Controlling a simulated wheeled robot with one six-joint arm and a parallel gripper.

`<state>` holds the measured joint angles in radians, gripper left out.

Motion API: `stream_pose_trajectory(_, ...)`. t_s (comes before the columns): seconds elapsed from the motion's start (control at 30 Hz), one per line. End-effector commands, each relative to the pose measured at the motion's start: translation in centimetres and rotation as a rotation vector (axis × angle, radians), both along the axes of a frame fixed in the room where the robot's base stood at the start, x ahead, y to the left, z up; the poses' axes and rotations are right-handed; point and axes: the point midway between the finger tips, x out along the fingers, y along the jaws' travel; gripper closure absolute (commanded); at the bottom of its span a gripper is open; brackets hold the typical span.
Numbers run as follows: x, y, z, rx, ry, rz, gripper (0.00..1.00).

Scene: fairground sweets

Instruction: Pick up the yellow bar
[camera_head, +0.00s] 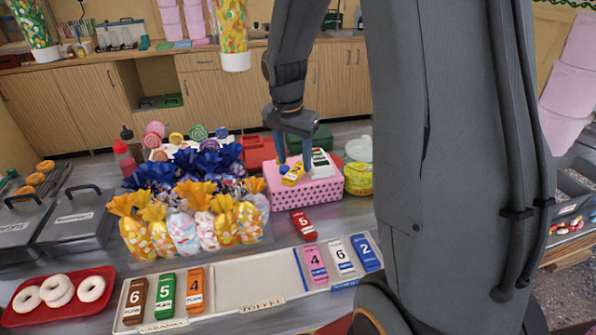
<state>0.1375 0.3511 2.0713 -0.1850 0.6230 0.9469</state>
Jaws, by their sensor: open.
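The yellow bar (292,175) lies on top of the pink spotted box (308,197), near its left side. A white and green bar (320,164) lies to its right on the same box. My gripper (294,160) points down over the box, with its blue fingers apart at the yellow bar. The jaws are open, and I cannot tell whether a finger touches the bar. My arm hides much of the right side of the view.
A long pale tray (245,291) in front holds several numbered bars, with a bare middle. A red bar (303,225) lies just behind it. Wrapped sweet bags (180,232) crowd the left of the box.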

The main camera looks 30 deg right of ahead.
Motion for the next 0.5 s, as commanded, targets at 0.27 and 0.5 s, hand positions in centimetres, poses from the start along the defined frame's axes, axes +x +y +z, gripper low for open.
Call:
stream_pose_trajectory(0.27, 0.0, -0.3, -2.9, 0.000, 0.001, 0.000, 0.50)
stream_pose_trajectory(0.5, 0.1, -0.4, -3.2, 0.001, -0.001, 0.000, 0.50)
